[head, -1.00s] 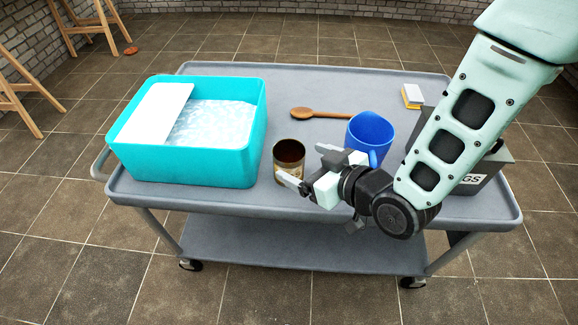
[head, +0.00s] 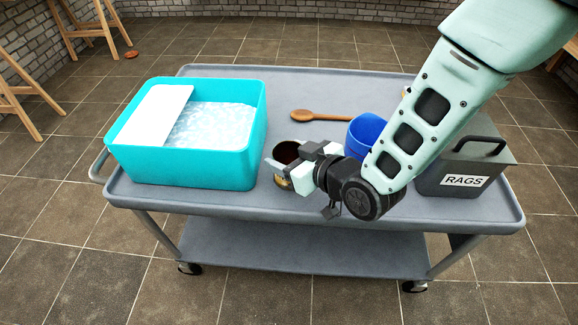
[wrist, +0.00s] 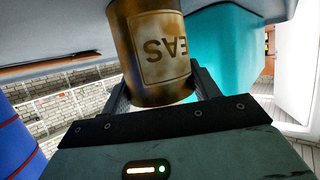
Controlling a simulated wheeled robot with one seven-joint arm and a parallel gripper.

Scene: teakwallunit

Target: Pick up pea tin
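The pea tin, a brown, rusty-looking can with a dark open top (head: 285,153), stands upright near the front edge of the grey cart. In the wrist view the tin (wrist: 160,50) fills the upper middle, its pale label reading "EAS" upside down. My gripper (head: 284,160) is at the tin from the right, with its fingers spread to either side of it. In the wrist view the fingers (wrist: 160,92) show at the tin's left and right. I see no clear grip, and part of the tin is hidden behind the gripper.
The grey cart (head: 230,205) holds a turquoise tub (head: 190,165) left of the tin. A wooden spoon (head: 320,115) lies behind. A blue mug (head: 364,132) stands close behind my wrist, partly hidden. A dark grey box marked RAGS (head: 490,160) stands at right.

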